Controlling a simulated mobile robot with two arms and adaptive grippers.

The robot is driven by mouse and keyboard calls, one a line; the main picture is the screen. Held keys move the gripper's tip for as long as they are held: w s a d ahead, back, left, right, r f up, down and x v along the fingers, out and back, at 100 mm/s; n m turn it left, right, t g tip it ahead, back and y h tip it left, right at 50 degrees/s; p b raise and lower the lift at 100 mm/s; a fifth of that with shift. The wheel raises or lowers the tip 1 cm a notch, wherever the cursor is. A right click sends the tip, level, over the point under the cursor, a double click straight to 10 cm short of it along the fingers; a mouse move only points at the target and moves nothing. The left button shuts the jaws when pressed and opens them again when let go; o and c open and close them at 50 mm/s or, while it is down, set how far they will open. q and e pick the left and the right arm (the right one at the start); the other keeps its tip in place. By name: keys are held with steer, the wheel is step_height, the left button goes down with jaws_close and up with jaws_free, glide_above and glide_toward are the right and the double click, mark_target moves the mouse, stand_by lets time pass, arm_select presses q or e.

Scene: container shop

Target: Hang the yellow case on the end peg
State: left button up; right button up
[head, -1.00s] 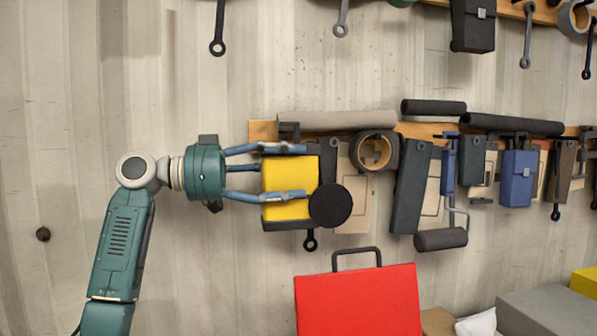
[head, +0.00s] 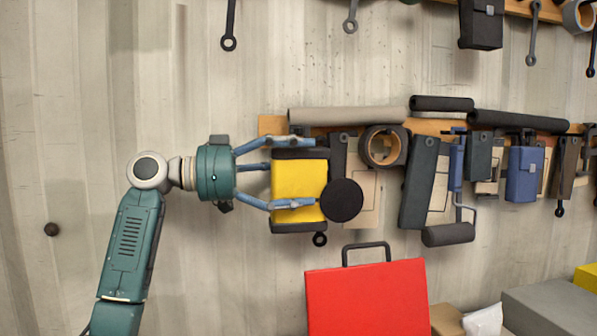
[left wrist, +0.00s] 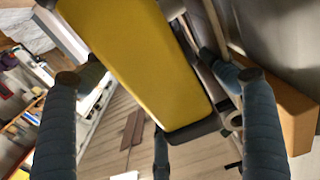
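The yellow case (head: 296,192), with black top and bottom edges, is upright at the left end of the upper-middle wooden rail (head: 271,124). My left gripper (head: 300,172) reaches in from the left with its fingers around the case. The fingers are spread, and in the left wrist view the case (left wrist: 140,60) shows between them with gaps on both sides. The end peg is not clearly visible; a finger and the case's top cover that spot, so I cannot tell how the case is held. My right gripper is not in view.
A black disc (head: 342,200) overlaps the case's right edge. A tape roll (head: 383,147), dark cases and a blue case (head: 524,174) hang further right. A red case (head: 366,300) stands below.

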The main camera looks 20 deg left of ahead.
arm_select(q)
steer(key=shift+f, duration=0.15)
steer(key=v, duration=1.2)
